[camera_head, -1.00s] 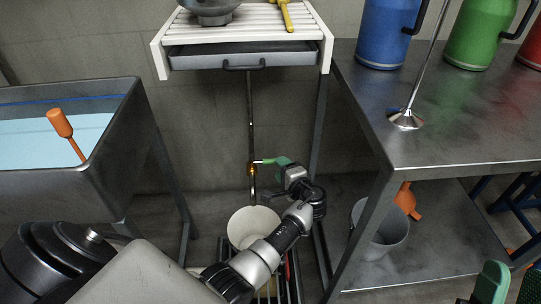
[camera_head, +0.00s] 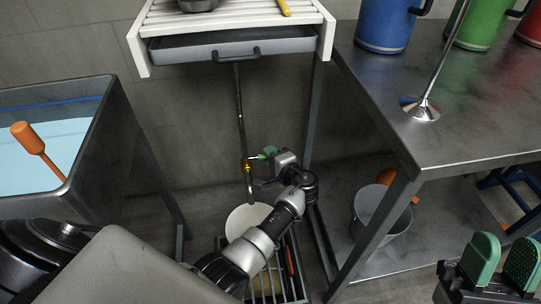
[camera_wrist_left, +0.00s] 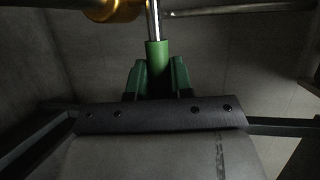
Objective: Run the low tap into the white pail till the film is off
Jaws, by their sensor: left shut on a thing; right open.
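The low tap (camera_head: 247,166) is a brass valve on a thin pipe, its spout pointing down over the white pail (camera_head: 244,218). My left gripper (camera_head: 270,152) is shut on the tap's lever. The left wrist view shows the lever's green grip (camera_wrist_left: 157,62) between green finger pads, with the brass valve body (camera_wrist_left: 112,10) beyond. The white pail stands on a dark slatted rack, partly hidden by my left arm. I cannot make out a stream or film in it. My right gripper (camera_head: 499,262) is open and empty at lower right.
A steel tank (camera_head: 95,150) of pale blue liquid with an orange-handled tool (camera_head: 38,148) is at left. A white slatted shelf with a grey drawer (camera_head: 232,46) is above the tap. A steel table (camera_head: 460,125) holds coloured jugs; a grey bucket (camera_head: 381,212) sits below it.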

